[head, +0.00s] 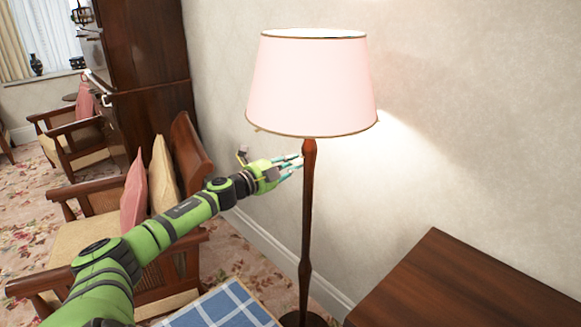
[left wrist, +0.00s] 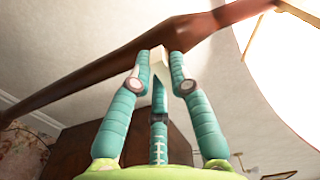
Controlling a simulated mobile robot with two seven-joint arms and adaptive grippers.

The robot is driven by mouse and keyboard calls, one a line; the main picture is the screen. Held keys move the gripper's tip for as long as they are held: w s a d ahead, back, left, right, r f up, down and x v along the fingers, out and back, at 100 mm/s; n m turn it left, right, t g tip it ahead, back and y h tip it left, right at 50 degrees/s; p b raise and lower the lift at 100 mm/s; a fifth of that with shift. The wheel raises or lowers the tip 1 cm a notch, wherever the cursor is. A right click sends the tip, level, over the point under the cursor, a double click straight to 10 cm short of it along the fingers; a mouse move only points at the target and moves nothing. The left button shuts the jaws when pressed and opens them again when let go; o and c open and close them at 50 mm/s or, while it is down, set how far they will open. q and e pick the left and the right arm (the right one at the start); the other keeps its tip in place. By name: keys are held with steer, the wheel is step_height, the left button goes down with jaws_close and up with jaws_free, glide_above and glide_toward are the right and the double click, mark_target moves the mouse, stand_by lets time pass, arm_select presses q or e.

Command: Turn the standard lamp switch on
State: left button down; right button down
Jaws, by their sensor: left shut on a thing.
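The standard lamp has a pale pink shade (head: 312,85) with a gold-brown rim and a dark reddish wooden pole (head: 306,225), upright against the wall. My left gripper (head: 298,163) is at the top of the pole, just under the shade. In the left wrist view, its teal fingertips (left wrist: 162,64) are closed on a small pale piece, which looks like the lamp switch (left wrist: 158,54), against the pole (left wrist: 95,75). The fingers partly hide it. The shade's underside is glaring white there, and a bright patch lies on the wall beside the shade. My right gripper is not in view.
A wooden armchair (head: 185,150) with pink and cream cushions stands left of the lamp, below my left arm. A blue checked cloth (head: 222,308) lies at the bottom. A brown wooden table (head: 460,285) is at the lower right. The wall is close behind the lamp.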

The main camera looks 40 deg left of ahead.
arm_select(q)
steer(key=shift+m, duration=0.3)
stand_by(0.4)
steer(key=c, duration=1.1)
jaws_free()
steer(key=shift+c, duration=0.2)
steer(key=shift+s+f, duration=0.1)
steer(key=shift+s, duration=0.05)
steer(key=s+a, duration=0.1)
steer(key=s, duration=1)
steer(key=shift+s, duration=0.35)
